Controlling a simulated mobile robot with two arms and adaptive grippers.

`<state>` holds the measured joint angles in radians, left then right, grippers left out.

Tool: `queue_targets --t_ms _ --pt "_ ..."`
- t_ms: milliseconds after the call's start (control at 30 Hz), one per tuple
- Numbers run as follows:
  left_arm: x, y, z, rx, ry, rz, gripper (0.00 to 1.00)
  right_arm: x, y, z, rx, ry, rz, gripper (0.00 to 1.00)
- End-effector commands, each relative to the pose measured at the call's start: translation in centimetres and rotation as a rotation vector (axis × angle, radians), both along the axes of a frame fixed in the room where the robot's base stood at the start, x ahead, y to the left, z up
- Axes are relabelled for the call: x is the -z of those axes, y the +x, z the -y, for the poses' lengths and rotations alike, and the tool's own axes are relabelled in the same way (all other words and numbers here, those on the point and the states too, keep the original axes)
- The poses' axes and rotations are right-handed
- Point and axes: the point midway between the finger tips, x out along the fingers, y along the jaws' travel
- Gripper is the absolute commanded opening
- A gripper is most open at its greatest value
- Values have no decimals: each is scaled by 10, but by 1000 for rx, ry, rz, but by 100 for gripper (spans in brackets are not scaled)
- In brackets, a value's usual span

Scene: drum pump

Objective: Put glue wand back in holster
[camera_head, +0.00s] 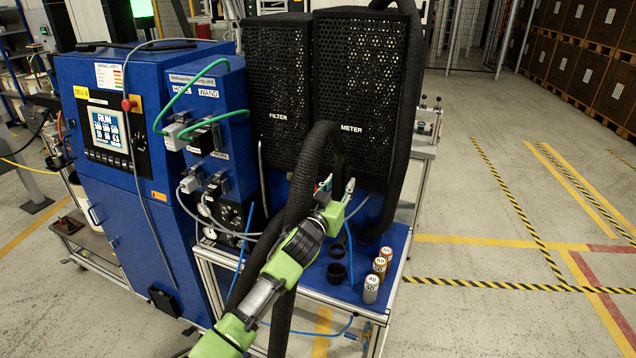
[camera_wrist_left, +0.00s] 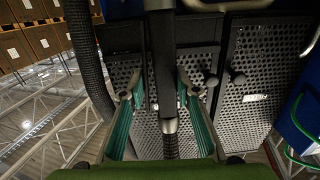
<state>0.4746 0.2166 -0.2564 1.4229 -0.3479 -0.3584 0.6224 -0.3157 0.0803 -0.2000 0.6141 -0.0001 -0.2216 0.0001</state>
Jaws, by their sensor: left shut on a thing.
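My left gripper (camera_head: 338,186) is raised in front of the black perforated cabinet labelled METER. In the left wrist view, its teal fingers (camera_wrist_left: 160,95) are on either side of a dark wand (camera_wrist_left: 160,50) with a metal end (camera_wrist_left: 169,125), and it is shut on this wand. In the head view, the wand is hard to tell from the thick black hose (camera_head: 308,180) beside the gripper. No holster can be made out for certain. My right gripper is not in view.
The METER cabinet (camera_head: 360,95) and FILTER cabinet (camera_head: 277,90) stand behind the blue bench (camera_head: 312,284). Several numbered canisters (camera_head: 371,289) stand at its right edge. A blue control cabinet (camera_head: 140,210) with cables is on the left. Open floor (camera_head: 480,220) lies to the right.

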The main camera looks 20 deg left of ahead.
Motion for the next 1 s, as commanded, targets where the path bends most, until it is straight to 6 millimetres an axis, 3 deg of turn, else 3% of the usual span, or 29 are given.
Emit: queue_targets --t_ms 67,333,700,1000 --pt "-4 1 3 9 3 5 18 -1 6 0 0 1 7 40" --pt "10 1 4 11 1 5 18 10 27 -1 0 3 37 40" --pt "42 1 4 10 2 5 18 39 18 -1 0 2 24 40" --pt "51 1 4 10 1 6 18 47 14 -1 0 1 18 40"
